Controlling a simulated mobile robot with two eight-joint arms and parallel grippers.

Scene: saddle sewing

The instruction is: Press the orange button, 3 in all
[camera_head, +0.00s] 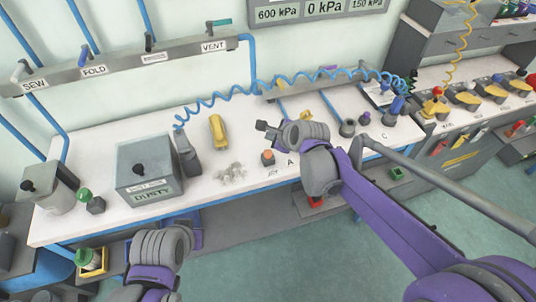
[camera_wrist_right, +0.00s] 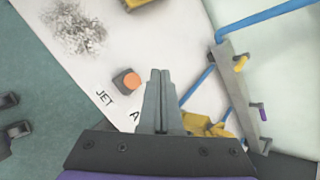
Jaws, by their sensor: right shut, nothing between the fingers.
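The orange button (camera_head: 268,154) sits on a small dark grey box on the white bench, by the label "JET". It also shows in the right wrist view (camera_wrist_right: 131,81), uncovered, to the left of my fingertips. My right gripper (camera_head: 259,127) is shut and empty. In the head view it appears just above and behind the button, apart from it. In the wrist view its two fingers (camera_wrist_right: 160,74) lie together and point past the button. My left arm shows at the bottom left of the head view, but its fingers cannot be made out.
A pile of grey scraps (camera_head: 231,173) lies left of the button. Further left are a dark upright tool (camera_head: 188,155) and a grey box marked "DUSTY" (camera_head: 147,168). A yellow tool (camera_head: 218,131) stands behind. A blue coiled hose (camera_head: 285,83) runs along the back. Grey cups stand to the right.

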